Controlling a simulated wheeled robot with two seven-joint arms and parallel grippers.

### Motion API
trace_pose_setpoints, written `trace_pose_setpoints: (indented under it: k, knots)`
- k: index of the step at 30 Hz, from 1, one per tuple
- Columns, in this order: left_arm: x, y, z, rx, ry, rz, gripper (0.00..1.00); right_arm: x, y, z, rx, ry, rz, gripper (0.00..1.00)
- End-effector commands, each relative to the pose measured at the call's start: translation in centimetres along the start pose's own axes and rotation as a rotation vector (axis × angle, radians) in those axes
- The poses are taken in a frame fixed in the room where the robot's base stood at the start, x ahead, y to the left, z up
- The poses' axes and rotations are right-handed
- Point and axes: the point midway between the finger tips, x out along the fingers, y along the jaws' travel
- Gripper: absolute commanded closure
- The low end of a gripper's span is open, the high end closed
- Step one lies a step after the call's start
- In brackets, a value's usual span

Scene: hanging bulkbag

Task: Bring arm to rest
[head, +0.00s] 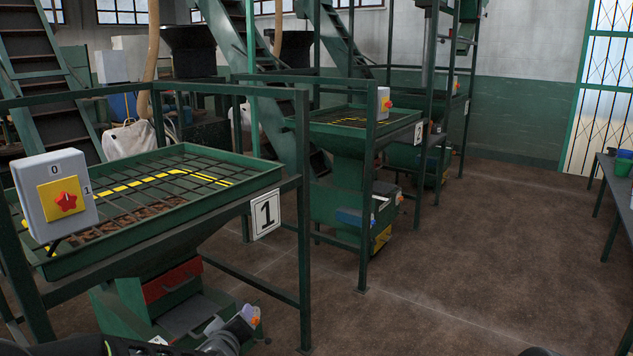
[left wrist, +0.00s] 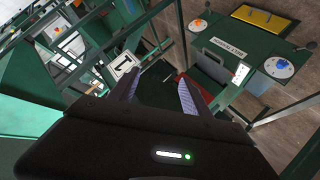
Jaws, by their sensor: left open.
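My left gripper (left wrist: 157,94) shows in the left wrist view with its two fingers apart and nothing between them. Beyond the fingers are green machine frames and the floor; the fingers appear apart from them. In the head view, parts of my left arm show at the bottom left edge, in front of the first hopper machine, and its fingers cannot be made out there. My right gripper is not in view.
The green hopper (head: 250,178) with a grid top and sign 1 (head: 265,213) stands close at left. A grey switch box (head: 55,193) sits on its rail. The wrist view shows a control panel (left wrist: 240,55). Open floor (head: 470,260) lies right; a table (head: 613,180) stands far right.

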Motion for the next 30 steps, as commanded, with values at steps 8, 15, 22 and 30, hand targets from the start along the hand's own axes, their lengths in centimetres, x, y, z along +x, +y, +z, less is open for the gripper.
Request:
trace_pose_setpoints:
  k: [8, 15, 22, 30]
  knots:
    - [-6.5, -9.2, 20.1, 0.272, -0.552, -0.062, 0.44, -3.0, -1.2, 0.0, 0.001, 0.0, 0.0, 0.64]
    - [-18.9, -16.1, 31.7, 0.376, -0.983, -0.094, 0.44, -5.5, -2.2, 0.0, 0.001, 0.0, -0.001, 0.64]
    - [-26.1, -18.8, 35.3, 0.339, -1.162, -0.15, 0.44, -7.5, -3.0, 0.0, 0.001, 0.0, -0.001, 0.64]
    - [-26.1, -19.1, 35.5, 0.329, -1.164, -0.159, 0.44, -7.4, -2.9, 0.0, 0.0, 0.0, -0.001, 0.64]
